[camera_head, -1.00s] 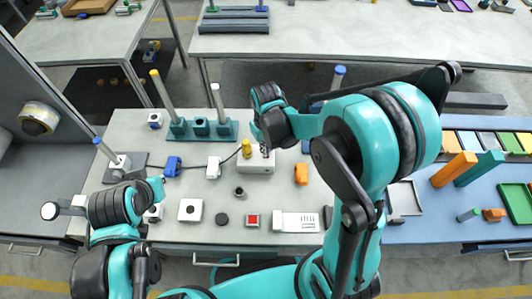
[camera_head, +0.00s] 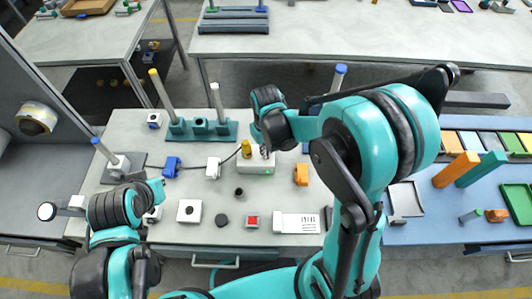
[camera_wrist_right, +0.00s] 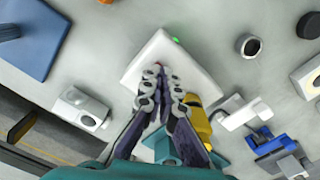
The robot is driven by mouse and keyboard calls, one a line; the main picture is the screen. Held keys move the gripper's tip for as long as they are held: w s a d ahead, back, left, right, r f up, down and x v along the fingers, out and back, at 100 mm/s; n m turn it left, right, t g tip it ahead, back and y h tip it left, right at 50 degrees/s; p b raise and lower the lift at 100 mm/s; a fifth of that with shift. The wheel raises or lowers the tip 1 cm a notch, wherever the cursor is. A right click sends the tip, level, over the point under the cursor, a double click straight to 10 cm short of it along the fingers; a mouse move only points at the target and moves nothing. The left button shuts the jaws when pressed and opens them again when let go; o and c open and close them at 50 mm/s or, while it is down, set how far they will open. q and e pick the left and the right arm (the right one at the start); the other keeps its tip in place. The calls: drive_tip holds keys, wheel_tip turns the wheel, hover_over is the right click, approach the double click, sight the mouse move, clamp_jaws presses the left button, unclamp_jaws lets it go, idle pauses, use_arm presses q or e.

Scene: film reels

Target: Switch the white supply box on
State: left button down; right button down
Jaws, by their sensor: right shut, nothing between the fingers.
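The white supply box (camera_head: 256,164) stands on the grey bench, below my right wrist in the head view. It also shows in the right wrist view (camera_wrist_right: 190,55), with a lit green lamp (camera_wrist_right: 176,41) on it. My right gripper (camera_wrist_right: 166,76) is shut and empty, its fingertips at the box top. A small red spot (camera_wrist_right: 157,66), perhaps part of the switch, shows at one fingertip; the fingers hide most of the switch area. A yellow piece (camera_head: 246,148) stands by the box. My left arm is at the left; its fingers cannot be made out.
A white connector (camera_head: 213,168) and a blue connector (camera_head: 172,166) lie left of the box, with a dark cable. An orange block (camera_head: 301,175) is close on its right. A teal stand (camera_head: 201,130) with upright rods is behind; a dark cylinder (camera_head: 239,193) is in front.

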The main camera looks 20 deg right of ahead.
drive_tip(key=shift+r+p, duration=2.65)
drive_tip(key=shift+r, duration=0.9)
drive_tip(key=s+d+r+m+t+b, duration=0.1)
drive_tip(key=s+d+r+t+b, duration=0.1)
drive_tip(key=s, duration=0.3)
drive_tip(key=s+d+r+m+t+b, duration=0.1)
drive_tip(key=s+d+r+t+b, duration=0.1)
drive_tip(key=s+r+t, duration=0.3)
drive_tip(key=shift+s+d+r+m+b, duration=0.15)
drive_tip(key=shift+d+r+m+b, duration=0.05)
drive_tip(key=shift+d+m+b, duration=0.2)
